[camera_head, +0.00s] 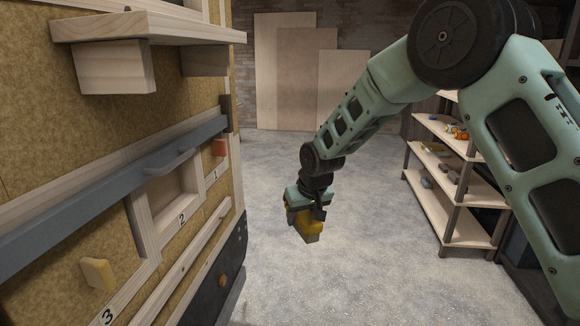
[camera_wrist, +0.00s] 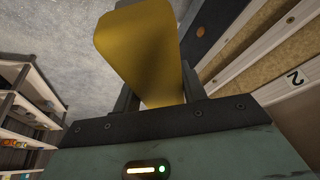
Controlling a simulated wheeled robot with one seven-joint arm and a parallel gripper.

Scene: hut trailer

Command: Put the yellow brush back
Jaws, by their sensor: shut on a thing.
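My gripper (camera_head: 306,212) is shut on the yellow brush (camera_head: 303,224) and holds it in the air over the floor, right of the wall panel. The brush hangs below the fingers, with a paler tan end at the bottom. In the wrist view the yellow brush (camera_wrist: 147,50) fills the space between my gripper's fingers (camera_wrist: 155,98). On the panel, the niche marked 2 (camera_head: 173,191) looks empty. Niche 3 holds a pale yellow piece (camera_head: 98,274), and niche 1 holds an orange-red piece (camera_head: 218,147).
A grey rail with a handle (camera_head: 170,163) runs along the panel above the niches. A wooden shelf (camera_head: 150,27) juts out above it. A rack (camera_head: 450,190) with several small items stands at right. Boards (camera_head: 285,70) lean on the back wall. The floor between is clear.

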